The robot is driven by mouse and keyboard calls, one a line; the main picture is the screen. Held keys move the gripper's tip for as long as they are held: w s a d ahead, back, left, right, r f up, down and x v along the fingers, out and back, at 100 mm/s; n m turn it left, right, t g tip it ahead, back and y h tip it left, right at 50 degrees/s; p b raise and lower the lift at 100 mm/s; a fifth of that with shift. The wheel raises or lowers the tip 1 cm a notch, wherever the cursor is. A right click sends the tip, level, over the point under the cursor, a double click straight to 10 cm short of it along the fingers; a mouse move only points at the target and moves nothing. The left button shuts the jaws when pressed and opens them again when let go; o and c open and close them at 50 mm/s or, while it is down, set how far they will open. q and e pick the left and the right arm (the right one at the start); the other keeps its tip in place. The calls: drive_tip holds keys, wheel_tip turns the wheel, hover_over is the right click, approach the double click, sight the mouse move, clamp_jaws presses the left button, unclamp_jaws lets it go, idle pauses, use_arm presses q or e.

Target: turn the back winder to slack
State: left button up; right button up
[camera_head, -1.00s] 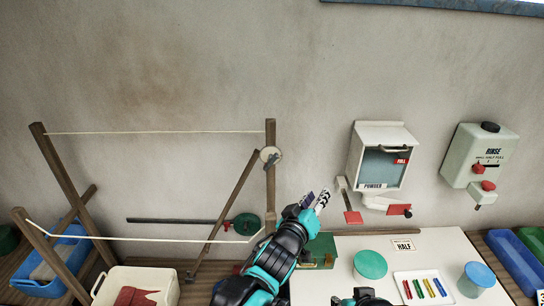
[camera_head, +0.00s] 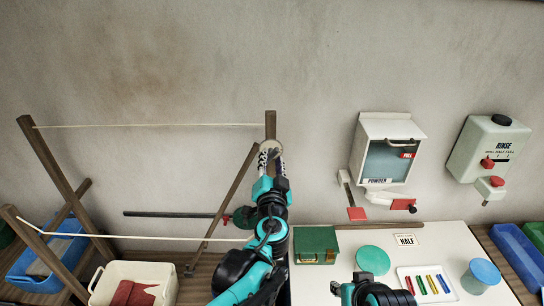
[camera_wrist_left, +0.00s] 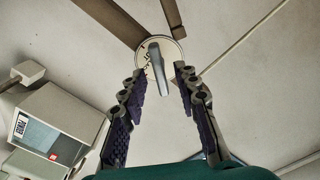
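The back winder (camera_head: 268,148) is a pale round dial on the right wooden post, where the back line (camera_head: 150,125) ends. In the left wrist view the winder's dial (camera_wrist_left: 145,54) bears dark marks and a grey lever (camera_wrist_left: 159,70) that points down the picture. My left gripper (camera_head: 270,160) is raised at the winder; in the wrist view its two fingers (camera_wrist_left: 160,85) are apart, one on each side of the lever, with gaps showing. The dial's marks are too small to read. My right gripper (camera_head: 364,286) shows only partly at the bottom edge; its fingers are unclear.
A front line (camera_head: 130,237) runs lower, beneath the back line. A powder dispenser (camera_head: 386,150) and a rinse dispenser (camera_head: 487,148) hang on the wall at right. A green box (camera_head: 316,243) and a green disc (camera_head: 372,260) are on the white board. A white tub (camera_head: 160,270) stands lower left.

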use_arm(q)
drive_tip(key=shift+w, duration=1.3)
clamp_jaws()
